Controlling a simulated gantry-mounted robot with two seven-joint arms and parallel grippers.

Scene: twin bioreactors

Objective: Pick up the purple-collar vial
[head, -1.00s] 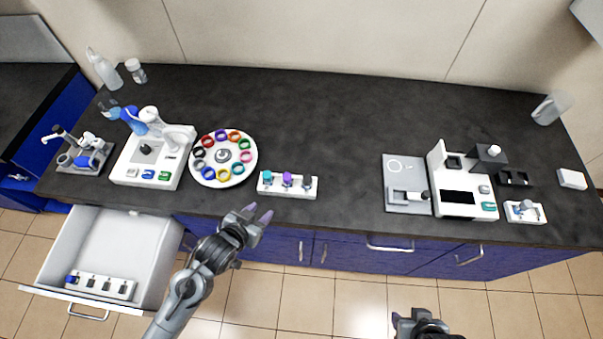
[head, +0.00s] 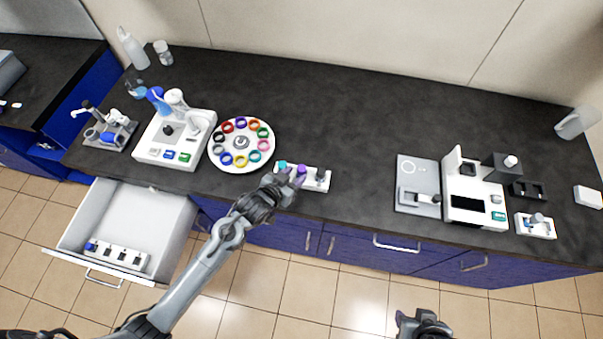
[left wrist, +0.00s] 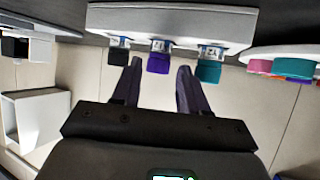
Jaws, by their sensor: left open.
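The purple-collar vial (head: 302,170) stands upright in the middle of a small white rack (head: 316,186) near the counter's front edge, between a teal-topped vial (head: 282,166) and a dark grey-topped one (head: 320,174). My left gripper (head: 292,179) is open at the rack's front side. In the left wrist view, which looks upside down, the purple cap (left wrist: 158,63) shows between the tips of the two spread fingers, with no clear contact. The teal cap (left wrist: 208,71) and dark cap (left wrist: 118,57) lie outside the fingers. My right gripper (head: 422,322) is low at the frame's bottom, away from the counter.
A round white carousel (head: 241,143) with several coloured rings sits left of the rack. A white device (head: 174,140) is farther left. An open drawer (head: 160,215) juts out at front left. A grey plate (head: 417,180) and another white device (head: 474,200) stand right. The counter's middle is clear.

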